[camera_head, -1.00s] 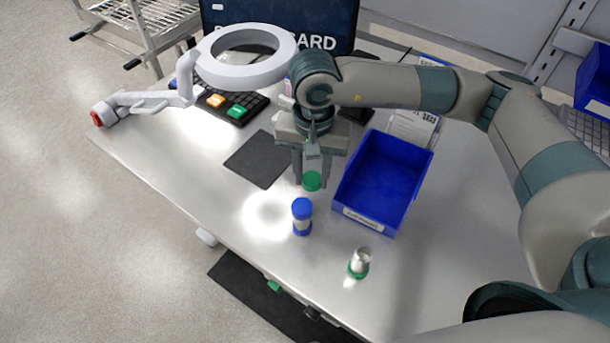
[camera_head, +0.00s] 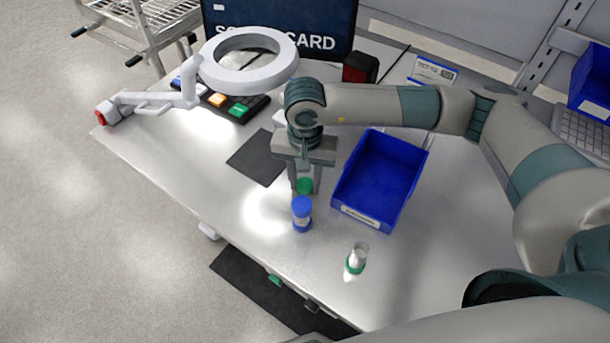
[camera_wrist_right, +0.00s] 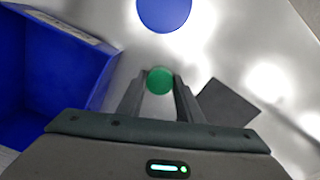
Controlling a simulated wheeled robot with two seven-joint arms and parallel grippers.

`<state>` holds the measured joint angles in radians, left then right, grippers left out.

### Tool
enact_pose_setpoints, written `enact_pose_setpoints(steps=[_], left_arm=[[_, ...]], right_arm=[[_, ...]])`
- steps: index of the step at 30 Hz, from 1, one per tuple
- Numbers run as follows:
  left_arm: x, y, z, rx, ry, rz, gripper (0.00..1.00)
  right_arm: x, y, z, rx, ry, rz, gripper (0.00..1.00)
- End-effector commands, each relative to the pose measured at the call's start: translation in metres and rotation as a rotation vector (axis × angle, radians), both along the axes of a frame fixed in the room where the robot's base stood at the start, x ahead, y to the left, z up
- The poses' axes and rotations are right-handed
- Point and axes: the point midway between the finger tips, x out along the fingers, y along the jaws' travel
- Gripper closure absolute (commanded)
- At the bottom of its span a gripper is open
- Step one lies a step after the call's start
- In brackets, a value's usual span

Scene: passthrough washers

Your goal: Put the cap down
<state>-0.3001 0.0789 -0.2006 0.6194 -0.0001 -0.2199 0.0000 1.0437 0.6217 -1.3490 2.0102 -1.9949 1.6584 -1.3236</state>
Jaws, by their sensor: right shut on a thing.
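A round green cap (camera_head: 304,185) is between the fingertips of my right gripper (camera_head: 305,187), just behind the blue-capped jar (camera_head: 302,209). In the right wrist view the green cap (camera_wrist_right: 160,80) sits between the two finger ends, and the gripper (camera_wrist_right: 159,84) is shut on it. The fingers point down at the tabletop (camera_head: 250,205); I cannot tell whether the cap touches it. My left gripper is not in view.
A blue bin (camera_head: 348,211) stands close to the right of the gripper. A small clear vial with a green base (camera_head: 356,260) stands in front. A dark mat (camera_head: 255,158) lies to the left, beside a ring magnifier (camera_head: 220,72) and a button pad (camera_head: 240,110).

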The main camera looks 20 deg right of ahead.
Motion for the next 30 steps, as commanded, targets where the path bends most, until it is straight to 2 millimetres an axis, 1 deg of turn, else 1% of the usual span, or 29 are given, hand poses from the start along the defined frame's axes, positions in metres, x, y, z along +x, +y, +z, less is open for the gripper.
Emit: enact_pose_setpoints(steps=[8,14,15,17,26,30], left_arm=[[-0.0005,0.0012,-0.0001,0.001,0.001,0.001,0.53],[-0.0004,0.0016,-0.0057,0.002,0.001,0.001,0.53],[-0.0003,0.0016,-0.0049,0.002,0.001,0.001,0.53],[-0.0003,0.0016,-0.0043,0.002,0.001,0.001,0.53],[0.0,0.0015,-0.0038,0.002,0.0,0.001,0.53],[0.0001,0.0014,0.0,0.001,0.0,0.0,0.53]], right_arm=[[0.0003,0.0001,-0.0019,0.0,-0.001,0.001,0.95],[0.0003,0.0001,-0.0056,0.0,-0.001,0.0,0.95],[0.0002,0.0,-0.0045,0.0,-0.001,0.0,0.63],[0.0002,0.0,-0.0041,0.0,-0.001,0.0,0.49],[0.0002,-0.0001,-0.0039,0.0,-0.001,0.0,0.49],[0.0002,-0.0001,-0.0011,0.0,-0.001,0.0,0.49]])
